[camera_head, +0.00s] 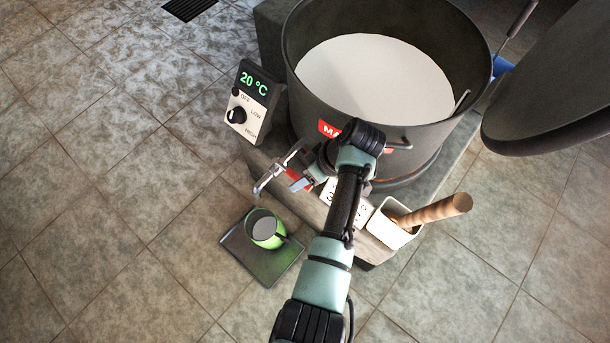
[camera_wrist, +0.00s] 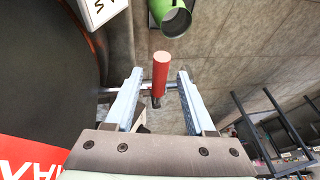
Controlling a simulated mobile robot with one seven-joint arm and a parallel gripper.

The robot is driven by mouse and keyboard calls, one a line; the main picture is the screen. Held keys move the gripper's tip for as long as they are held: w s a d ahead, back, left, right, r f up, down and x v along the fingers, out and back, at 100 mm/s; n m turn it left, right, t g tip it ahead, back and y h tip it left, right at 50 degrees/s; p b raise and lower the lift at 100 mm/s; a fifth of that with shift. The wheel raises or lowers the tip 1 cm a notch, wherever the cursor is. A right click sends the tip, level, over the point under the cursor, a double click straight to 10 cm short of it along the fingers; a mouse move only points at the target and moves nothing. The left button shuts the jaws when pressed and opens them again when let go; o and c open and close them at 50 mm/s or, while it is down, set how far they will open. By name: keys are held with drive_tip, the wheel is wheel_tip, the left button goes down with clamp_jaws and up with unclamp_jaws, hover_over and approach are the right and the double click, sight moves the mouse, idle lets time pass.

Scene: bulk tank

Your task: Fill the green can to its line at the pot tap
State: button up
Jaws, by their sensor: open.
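The green can (camera_head: 257,231) stands upright on a dark tray (camera_head: 283,271) on the floor, below the spout of the pot tap (camera_head: 267,182). A pale grey round surface shows inside it; I cannot tell how full it is, and its line is not visible. The can also shows at the top of the wrist view (camera_wrist: 177,22). The tap's red handle (camera_wrist: 160,78) stands between the two fingers of my gripper (camera_wrist: 158,92), with a gap on each side. My gripper is open. In the head view, my gripper (camera_head: 303,181) is at the tap and partly hides it.
The big dark pot (camera_head: 305,95) holds white liquid (camera_head: 365,75). A control box (camera_head: 250,100) with a dial reads 20 °C. A white holder (camera_head: 388,233) with a wooden-handled tool (camera_head: 437,209) stands right of my arm. A dark lid (camera_head: 550,90) hangs at right. Floor at left is clear.

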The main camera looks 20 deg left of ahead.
clamp_jaws()
idle(1.4)
